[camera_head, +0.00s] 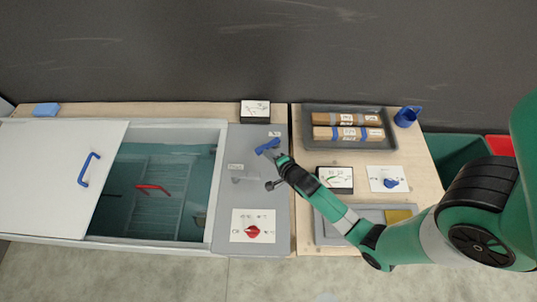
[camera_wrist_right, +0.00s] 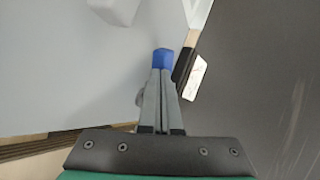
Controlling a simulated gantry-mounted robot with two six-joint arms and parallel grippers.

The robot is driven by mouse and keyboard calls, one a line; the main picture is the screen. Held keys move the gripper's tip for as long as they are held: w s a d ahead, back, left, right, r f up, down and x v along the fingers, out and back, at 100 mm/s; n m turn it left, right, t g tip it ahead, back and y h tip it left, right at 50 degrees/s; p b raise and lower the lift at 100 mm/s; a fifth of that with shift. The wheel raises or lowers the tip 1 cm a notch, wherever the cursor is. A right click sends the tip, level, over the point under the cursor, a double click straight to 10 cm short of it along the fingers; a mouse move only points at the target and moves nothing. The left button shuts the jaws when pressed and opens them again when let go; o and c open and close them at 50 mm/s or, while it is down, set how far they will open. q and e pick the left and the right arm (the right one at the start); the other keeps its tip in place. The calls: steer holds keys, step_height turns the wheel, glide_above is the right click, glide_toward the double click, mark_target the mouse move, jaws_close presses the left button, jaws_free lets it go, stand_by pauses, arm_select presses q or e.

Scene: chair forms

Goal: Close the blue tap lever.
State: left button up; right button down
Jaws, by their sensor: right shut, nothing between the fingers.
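The blue tap lever (camera_head: 267,146) sits on the grey panel right of the tank, below a small white label. My right gripper (camera_head: 281,159) reaches in from the right, and its tips are at the lever's lower right end. In the right wrist view my right gripper (camera_wrist_right: 161,72) has its fingers together with nothing between them. The blue lever (camera_wrist_right: 163,58) shows just beyond the fingertips there, mostly hidden by them. I cannot tell whether they touch. My left gripper is in neither view.
Left of the lever is a tank with a sliding white lid (camera_head: 50,165) and a red handle (camera_head: 153,188) inside. A red knob (camera_head: 253,232) is on the panel below. A meter (camera_head: 255,111) stands behind the lever. A dark tray (camera_head: 310,110) is at right.

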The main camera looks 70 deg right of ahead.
mark_target(258, 148)
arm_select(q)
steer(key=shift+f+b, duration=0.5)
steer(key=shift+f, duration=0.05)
arm_select(e)
steer(key=shift+w, duration=0.5)
steer(key=shift+w+d+f+b, duration=0.1)
steer(key=shift+w+d+b, duration=0.15)
steer(key=shift+w+b, duration=0.55)
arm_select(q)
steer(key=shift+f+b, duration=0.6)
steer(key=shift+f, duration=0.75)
arm_select(e)
steer(key=shift+w+d, duration=0.3)
steer(key=shift+w, duration=0.3)
steer(key=shift+w+d, duration=0.3)
steer(key=shift+w, duration=0.25)
